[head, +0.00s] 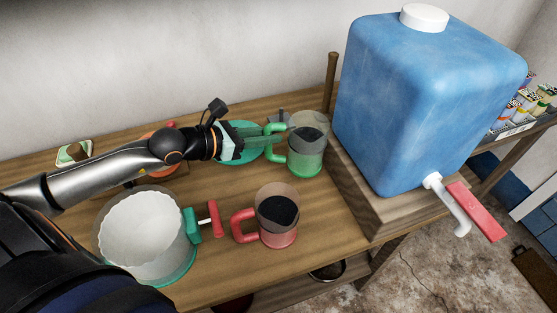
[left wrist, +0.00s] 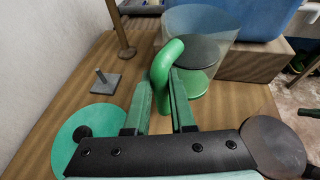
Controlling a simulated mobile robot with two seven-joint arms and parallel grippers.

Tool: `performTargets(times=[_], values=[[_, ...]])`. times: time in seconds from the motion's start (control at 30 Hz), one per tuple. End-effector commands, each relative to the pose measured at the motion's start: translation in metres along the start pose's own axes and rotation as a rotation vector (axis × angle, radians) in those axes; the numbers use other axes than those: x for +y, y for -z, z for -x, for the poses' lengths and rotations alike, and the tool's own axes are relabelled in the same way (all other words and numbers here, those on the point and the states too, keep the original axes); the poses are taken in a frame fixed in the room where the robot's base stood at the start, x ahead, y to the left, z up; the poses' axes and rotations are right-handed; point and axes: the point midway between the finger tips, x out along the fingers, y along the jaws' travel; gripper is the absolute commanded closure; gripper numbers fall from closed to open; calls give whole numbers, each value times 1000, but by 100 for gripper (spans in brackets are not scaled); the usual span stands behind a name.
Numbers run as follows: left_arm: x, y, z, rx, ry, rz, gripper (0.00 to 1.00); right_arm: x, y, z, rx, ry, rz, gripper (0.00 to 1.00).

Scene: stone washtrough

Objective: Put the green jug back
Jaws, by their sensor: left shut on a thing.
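The green jug (head: 306,158) has a clear upper part, a dark disc inside and a green lower part. It is upright near the wooden block under the blue tank. Its green handle points left, toward my left gripper (head: 262,141). In the left wrist view the jug's handle (left wrist: 163,68) is between the two fingers of my left gripper (left wrist: 160,88), which is shut on it. I cannot tell whether the jug's base touches the table. My right gripper is not in view.
A red jug (head: 277,232) and a large pale pot (head: 148,235) stand in front. A teal disc (head: 237,156) lies under my left gripper. A grey plate with a peg (left wrist: 100,84) is behind. The blue tank (head: 425,100) with a red-handled tap blocks the right.

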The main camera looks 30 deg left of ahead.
Motion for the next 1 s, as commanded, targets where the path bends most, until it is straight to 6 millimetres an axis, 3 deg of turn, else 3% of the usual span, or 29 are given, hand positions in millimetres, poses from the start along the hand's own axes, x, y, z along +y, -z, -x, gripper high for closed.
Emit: performTargets(times=[0.4,0.83,0.87,1.0], values=[[1,48,-19,-2,-1,-1,100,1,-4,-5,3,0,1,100],[0,56,-22,-3,0,-1,100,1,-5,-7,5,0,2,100],[0,56,-22,-2,0,-2,76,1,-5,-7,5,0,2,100],[0,56,-22,-1,0,-2,61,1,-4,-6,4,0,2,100]])
